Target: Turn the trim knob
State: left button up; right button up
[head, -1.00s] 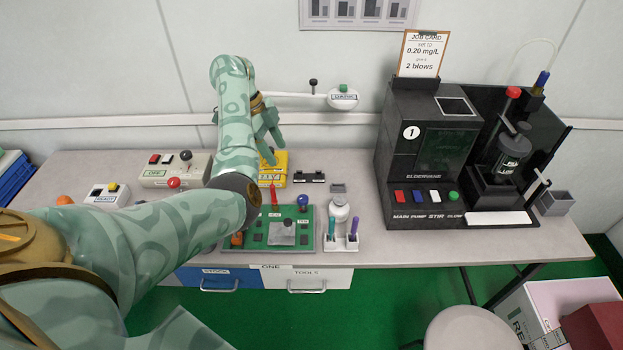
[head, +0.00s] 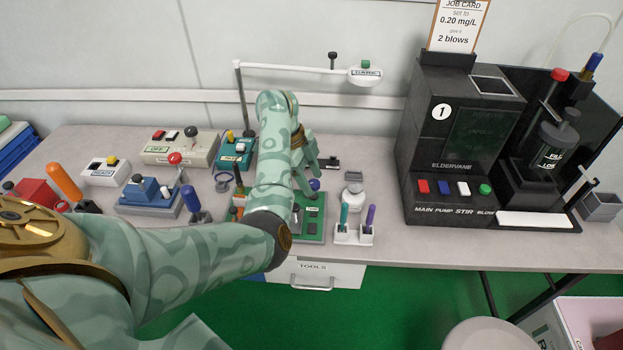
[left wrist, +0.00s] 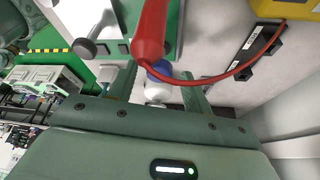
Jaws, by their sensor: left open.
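A green panel (head: 313,224) lies on the bench, partly hidden by my left arm. A blue knob (head: 314,184) stands at its back right corner; I cannot read a trim label. My left gripper (head: 307,163) is open, pointing down above the panel's back part, close to the knob in the picture. In the left wrist view, a blue round top (left wrist: 159,71) shows between the open fingers (left wrist: 158,93), apart from both. A red probe handle (left wrist: 150,35) with a red cable partly covers it.
A white bottle (head: 353,196) and a pen holder (head: 353,237) stand right of the panel. The black analyser (head: 455,150) stands further right. Several small testers, including a grey-green box (head: 180,150), crowd the left. A lamp arm (head: 300,68) reaches across behind.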

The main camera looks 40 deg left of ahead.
pick_arm(q)
jog(key=c, duration=1)
jog(key=shift+o, duration=0.2)
jog(key=shift+r, duration=0.1)
jog(key=shift+r+m+g+p, duration=0.1)
jog(key=shift+m+g+p, duration=0.2)
jog(key=shift+m+p, duration=0.45)
jog(key=shift+w+m+g, duration=0.1)
jog(key=shift+m+g, duration=0.2)
jog(key=shift+m, duration=0.55)
jog(key=shift+w+m+g+p, duration=0.15)
jog(key=shift+m+g+p, duration=0.45)
jog(key=shift+m, duration=1.6)
jog(key=shift+g, duration=0.3)
